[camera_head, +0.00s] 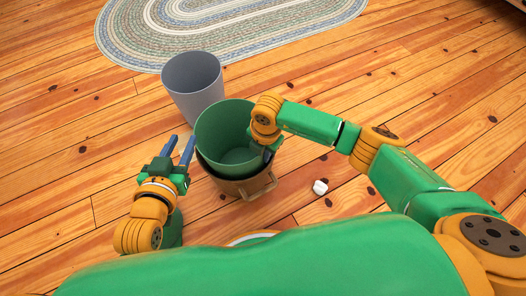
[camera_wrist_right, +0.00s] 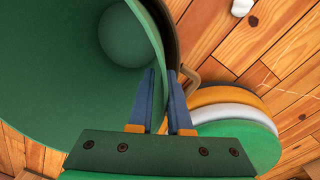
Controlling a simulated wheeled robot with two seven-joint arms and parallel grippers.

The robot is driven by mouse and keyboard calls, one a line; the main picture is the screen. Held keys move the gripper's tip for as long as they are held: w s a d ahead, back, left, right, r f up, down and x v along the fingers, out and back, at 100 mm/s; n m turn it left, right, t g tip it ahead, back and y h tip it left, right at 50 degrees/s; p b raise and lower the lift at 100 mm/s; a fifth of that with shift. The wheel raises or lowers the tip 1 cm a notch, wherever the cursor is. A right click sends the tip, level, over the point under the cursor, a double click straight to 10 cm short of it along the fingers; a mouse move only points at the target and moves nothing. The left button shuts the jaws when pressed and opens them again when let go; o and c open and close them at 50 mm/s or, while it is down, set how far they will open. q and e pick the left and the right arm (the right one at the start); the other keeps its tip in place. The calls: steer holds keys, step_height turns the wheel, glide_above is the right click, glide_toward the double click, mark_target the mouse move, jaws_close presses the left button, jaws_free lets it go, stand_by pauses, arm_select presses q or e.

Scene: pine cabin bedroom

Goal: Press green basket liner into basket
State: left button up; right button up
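The green basket liner (camera_head: 222,125) sits partly inside the brown basket (camera_head: 232,187), its upper part standing well above the basket's rim and looking tilted. The basket's handle shows at the front right. My right gripper (camera_head: 268,154) is at the liner's right edge. In the right wrist view my right gripper's blue fingers (camera_wrist_right: 161,90) lie close on either side of the liner's wall (camera_wrist_right: 60,70), and it looks shut on that wall. My left gripper (camera_head: 181,146) is open and empty, to the left of the liner and apart from it, fingers pointing away from me.
A grey bin (camera_head: 193,88) stands right behind the liner. A braided oval rug (camera_head: 130,35) lies at the back. A small white object (camera_head: 320,187) lies on the plank floor right of the basket. The floor at left is clear.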

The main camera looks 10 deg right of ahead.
steer(key=shift+o, duration=1.1)
